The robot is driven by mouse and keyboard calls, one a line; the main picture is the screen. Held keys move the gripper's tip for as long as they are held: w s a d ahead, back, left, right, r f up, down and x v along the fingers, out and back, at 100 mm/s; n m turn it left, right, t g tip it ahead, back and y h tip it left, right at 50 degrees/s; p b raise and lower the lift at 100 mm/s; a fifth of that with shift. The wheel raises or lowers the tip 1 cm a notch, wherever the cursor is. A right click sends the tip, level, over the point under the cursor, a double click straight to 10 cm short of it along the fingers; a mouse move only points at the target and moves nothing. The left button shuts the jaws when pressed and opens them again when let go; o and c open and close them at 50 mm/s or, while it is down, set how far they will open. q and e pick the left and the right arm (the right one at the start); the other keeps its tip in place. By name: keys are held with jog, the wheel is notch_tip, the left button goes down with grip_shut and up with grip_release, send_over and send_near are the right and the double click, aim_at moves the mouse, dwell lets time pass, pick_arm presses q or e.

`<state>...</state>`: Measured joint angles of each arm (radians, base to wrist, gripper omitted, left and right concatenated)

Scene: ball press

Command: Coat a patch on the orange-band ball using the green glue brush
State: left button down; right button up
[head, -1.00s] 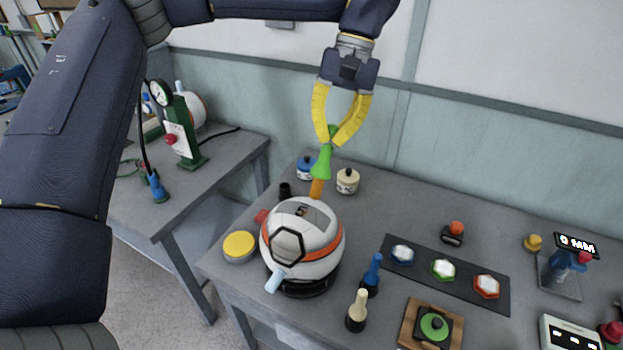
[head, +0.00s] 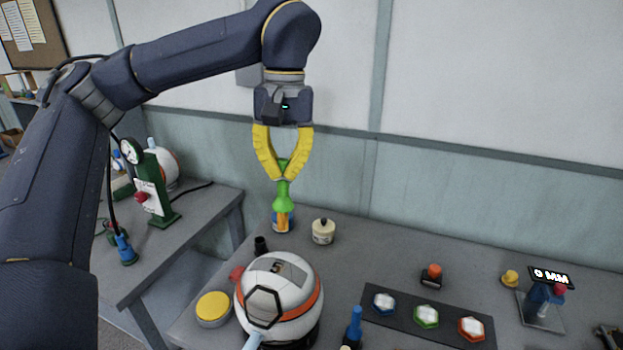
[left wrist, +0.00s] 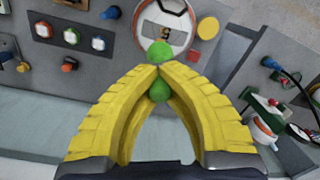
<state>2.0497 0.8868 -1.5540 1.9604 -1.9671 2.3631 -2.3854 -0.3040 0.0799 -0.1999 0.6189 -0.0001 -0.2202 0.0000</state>
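My left gripper (head: 285,176) is shut on the green glue brush (head: 283,197) and holds it upright, with its orange lower end down. That end overlaps a blue pot (head: 276,227) behind the ball; I cannot tell whether they touch. In the left wrist view the green brush (left wrist: 159,90) is pinched between the yellow fingertips (left wrist: 158,70). The white orange-band ball (head: 290,294) sits on a dark stand in front of the brush, apart from it. It has a black-outlined hexagon patch and also shows in the left wrist view (left wrist: 165,14). My right gripper is not in view.
A cream pot (head: 323,231) stands right of the brush. A yellow-topped tin (head: 213,308) and a blue brush (head: 354,326) flank the ball. A dark strip (head: 400,320) with several hexagon pieces lies right. A side table (head: 190,215) holds a green gauge press (head: 155,185).

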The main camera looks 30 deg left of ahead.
aim_at(287, 195)
pick_arm(q)
jog(key=shift+d, duration=0.2)
jog(key=shift+w+t, duration=0.1)
jog(key=shift+t, duration=0.3)
jog(key=shift+a+f, duration=0.1)
jog(key=shift+f, duration=2.4)
